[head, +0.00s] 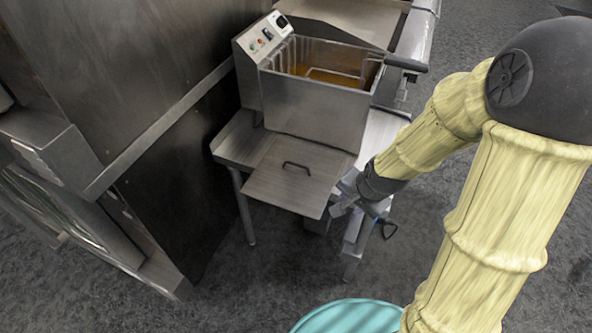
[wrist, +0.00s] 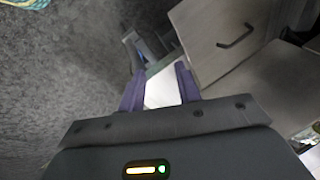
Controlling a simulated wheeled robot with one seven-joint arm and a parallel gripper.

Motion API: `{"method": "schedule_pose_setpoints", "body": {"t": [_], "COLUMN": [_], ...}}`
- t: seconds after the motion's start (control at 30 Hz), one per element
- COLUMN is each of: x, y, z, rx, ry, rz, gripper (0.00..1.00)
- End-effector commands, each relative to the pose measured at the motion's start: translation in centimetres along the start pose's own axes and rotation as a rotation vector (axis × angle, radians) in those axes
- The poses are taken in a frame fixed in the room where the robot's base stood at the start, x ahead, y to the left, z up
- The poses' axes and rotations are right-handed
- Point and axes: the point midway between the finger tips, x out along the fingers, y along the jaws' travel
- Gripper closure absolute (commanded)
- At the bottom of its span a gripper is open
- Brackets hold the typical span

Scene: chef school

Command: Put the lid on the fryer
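The fryer (head: 312,108) is a steel box with a control panel, a wire basket and amber oil inside; its top is uncovered. The lid (head: 275,181) is a flat square steel plate with a dark bar handle (head: 297,166), lying in front of the fryer at the table's front. The lid also shows at the upper right of the wrist view (wrist: 205,45), with its handle (wrist: 237,38). My gripper (head: 362,209) is just right of the lid, partly hidden by my wrist. In the wrist view its fingers (wrist: 160,82) are apart, clear of the handle, with a pale surface visible between them.
The steel table (head: 234,142) carries the fryer and lid. A tall steel cabinet (head: 120,65) stands close on the left. Another steel unit (head: 345,18) is behind the fryer. A dark basket handle (head: 407,63) juts right from the fryer. Grey floor (head: 235,290) is open in front.

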Motion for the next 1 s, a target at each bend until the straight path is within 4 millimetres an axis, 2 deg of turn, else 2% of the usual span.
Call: {"method": "schedule_pose_setpoints", "body": {"t": [0.2, 0.3, 0.43, 0.6, 0.87, 1.0], "x": [2.1, 2.3, 1.9, 1.6, 1.6, 2.3], "y": [-4.7, -7.0, -9.3, -10.3, -10.3, -10.6], "z": [-1.0, -1.6, -2.5, -3.0, -3.0, -3.0], "rx": [0.494, 0.725, 0.951, 1.059, 1.058, 1.057], "ry": [-0.061, -0.112, -0.175, -0.211, -0.210, -0.211], "rz": [-0.194, -0.292, -0.390, -0.435, -0.434, -0.433], "gripper": [0.66, 0.66, 0.66, 0.66, 0.66, 0.66]}}
